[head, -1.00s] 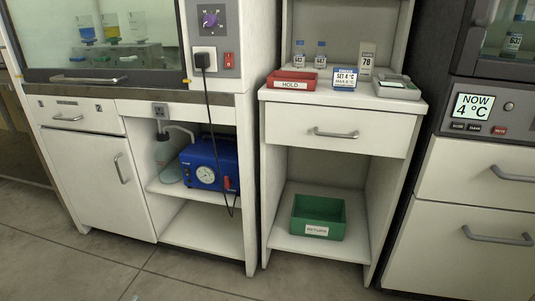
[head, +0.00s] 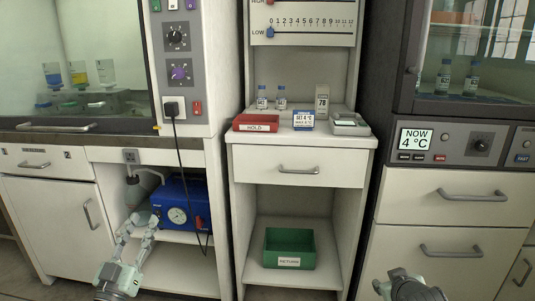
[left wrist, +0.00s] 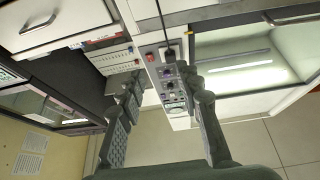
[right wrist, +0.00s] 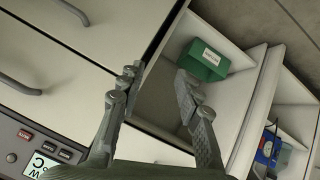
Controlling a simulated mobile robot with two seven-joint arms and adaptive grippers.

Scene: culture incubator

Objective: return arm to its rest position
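My left gripper (head: 140,220) is low at the left in the head view, in front of the open shelf bay under the hood. Its two fingers stand apart with nothing between them, as the left wrist view (left wrist: 162,92) also shows. My right gripper (head: 405,278) is at the bottom edge of the head view, in front of the lower right drawers and partly cut off. In the right wrist view (right wrist: 158,82) its fingers are spread and empty. Both grippers look clear of the furniture.
A blue pump (head: 180,203) sits on the shelf behind my left gripper. A green bin (head: 290,262) stands on the lower shelf of the middle cabinet. A red tray (head: 256,128) and small bottles stand on its top. A drawer handle (head: 451,251) lies beyond my right gripper.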

